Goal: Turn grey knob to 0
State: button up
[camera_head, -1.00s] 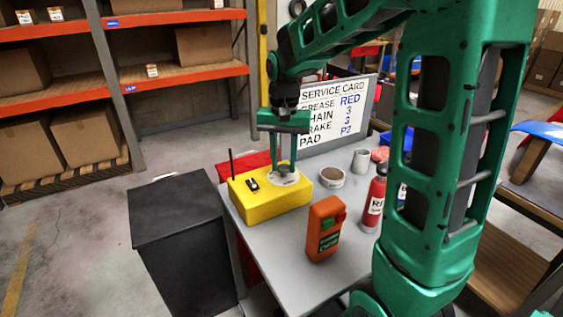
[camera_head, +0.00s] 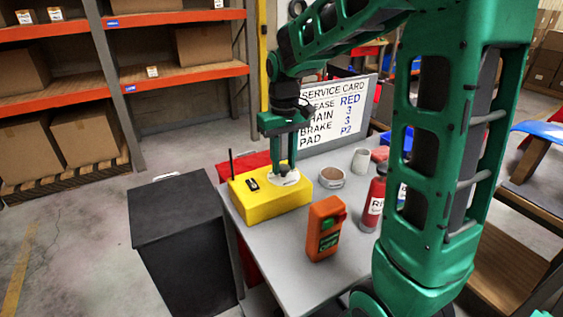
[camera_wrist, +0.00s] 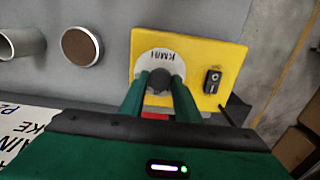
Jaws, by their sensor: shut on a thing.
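The yellow box (camera_head: 262,206) lies on the grey table, with a white dial plate (camera_head: 290,181) on its top. In the wrist view the dial plate (camera_wrist: 150,62) carries the lettering "KM/H", seen upside down. The dark grey knob (camera_wrist: 158,80) sits at the plate's middle, between my fingertips. My gripper (camera_head: 284,170) points down from above and is shut on the knob. Its fingers also show in the wrist view (camera_wrist: 157,88). The knob's pointer and most of the dial's marks, a 0 among them, are hidden or too small to read.
A black rocker switch (camera_wrist: 213,81) and a thin antenna (camera_head: 231,163) are on the box. A round brown-topped tin (camera_head: 332,177), a grey mug (camera_head: 361,160), an orange handheld device (camera_head: 325,229) and a red bottle (camera_head: 373,200) stand nearby. The service card board (camera_head: 335,112) stands behind.

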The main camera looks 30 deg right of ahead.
aim_at(284, 166)
jog(key=shift+w+d+r, duration=0.1)
jog(key=shift+w+r, duration=0.05)
jog(key=shift+w, duration=0.05)
jog(key=o, duration=1)
jog(key=shift+o, duration=0.2)
jog(key=shift+s, duration=0.1)
notch_tip(284, 166, up, 11)
jog(key=shift+f, duration=0.2)
